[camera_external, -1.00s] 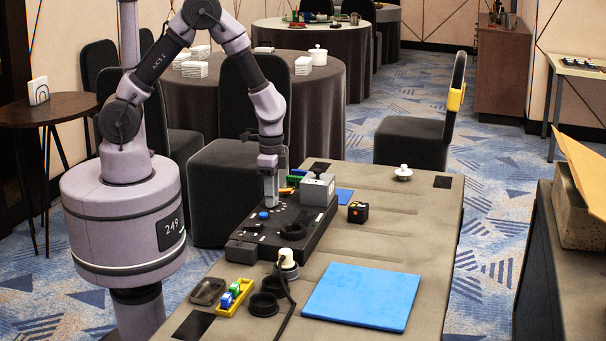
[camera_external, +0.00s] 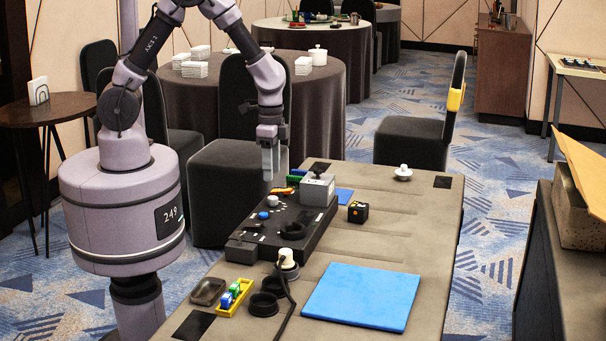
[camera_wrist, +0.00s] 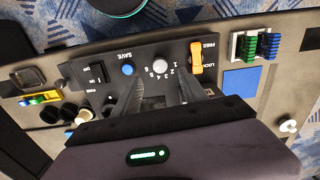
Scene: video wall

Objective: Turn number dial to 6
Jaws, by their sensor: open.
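The number dial (camera_wrist: 159,67) is a pale round knob on the black control panel (camera_wrist: 110,60), with upside-down numbers printed in an arc below it in the wrist view. It also shows in the external view (camera_external: 272,201). Which number it points to is too small to tell. My gripper (camera_wrist: 160,78) is open, its two dark fingers on either side of the dial in the wrist view. In the external view my gripper (camera_external: 271,177) hangs above the dial, apart from it, with nothing between its fingers.
A blue SAVE button (camera_wrist: 127,70) and an orange LOCK/FREE switch (camera_wrist: 196,57) flank the dial. A grey box (camera_external: 317,190) stands at the panel's far end. A cable plug (camera_external: 288,262) stands at the near end. A blue mat (camera_external: 360,296) lies on the table.

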